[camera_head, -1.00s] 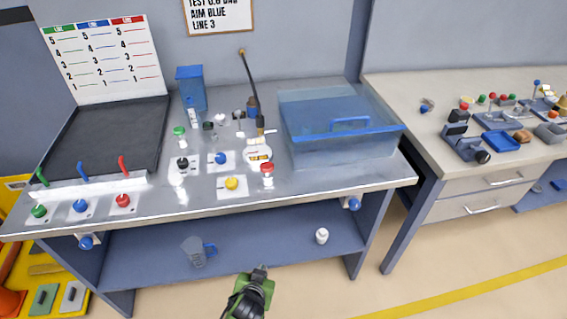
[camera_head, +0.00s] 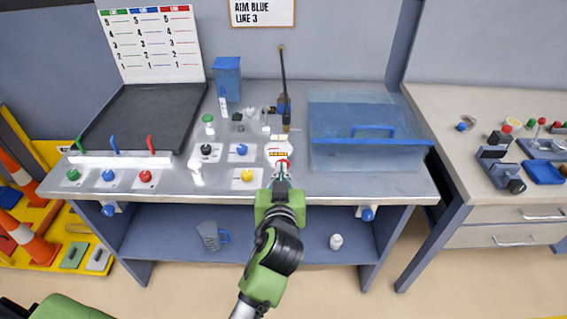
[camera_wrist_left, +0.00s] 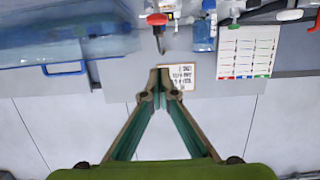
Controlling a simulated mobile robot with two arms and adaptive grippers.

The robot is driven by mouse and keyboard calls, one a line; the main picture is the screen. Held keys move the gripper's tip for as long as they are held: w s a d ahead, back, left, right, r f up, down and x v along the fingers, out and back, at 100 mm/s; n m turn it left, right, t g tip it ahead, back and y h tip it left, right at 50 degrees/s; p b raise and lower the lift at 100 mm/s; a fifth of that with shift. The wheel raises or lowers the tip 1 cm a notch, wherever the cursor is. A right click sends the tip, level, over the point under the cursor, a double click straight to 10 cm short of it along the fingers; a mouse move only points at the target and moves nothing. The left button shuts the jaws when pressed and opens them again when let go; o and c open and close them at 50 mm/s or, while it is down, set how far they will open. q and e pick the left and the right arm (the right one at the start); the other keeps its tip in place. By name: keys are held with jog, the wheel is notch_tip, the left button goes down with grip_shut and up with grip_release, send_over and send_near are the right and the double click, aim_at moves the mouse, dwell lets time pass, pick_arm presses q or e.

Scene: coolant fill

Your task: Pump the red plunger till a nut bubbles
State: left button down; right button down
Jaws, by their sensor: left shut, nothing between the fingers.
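The red plunger (camera_head: 282,163) stands near the front of the steel bench, largely hidden behind my left gripper (camera_head: 281,178). A red cap, seemingly the same plunger, shows in the left wrist view (camera_wrist_left: 157,19), beyond the fingertips. My left gripper also shows in that view (camera_wrist_left: 160,72), its fingers meeting at the tips with nothing between them. It is at or just in front of the plunger; I cannot tell whether they touch. I cannot make out any nut or bubbles. My right gripper is not in view.
A clear blue tank (camera_head: 365,160) stands right of the plunger. Yellow (camera_head: 247,175), blue (camera_head: 241,149) and black (camera_head: 206,149) knobs sit to its left. A dark upright rod (camera_head: 284,85) stands behind. A jug (camera_head: 209,236) and white bottle (camera_head: 336,241) are on the lower shelf.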

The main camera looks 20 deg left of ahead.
pick_arm(q)
jog(key=shift+w, duration=0.15)
jog(key=b+x, duration=0.3)
jog(key=x, duration=0.7)
jog(key=shift+f, duration=0.2)
jog(key=shift+d+f+b, duration=0.1)
jog(key=shift+f+b, duration=1.45)
jog(key=shift+f, duration=0.35)
notch_tip(320, 180, down, 3)
jog(key=b, duration=0.2)
jog(key=shift+b, duration=0.3)
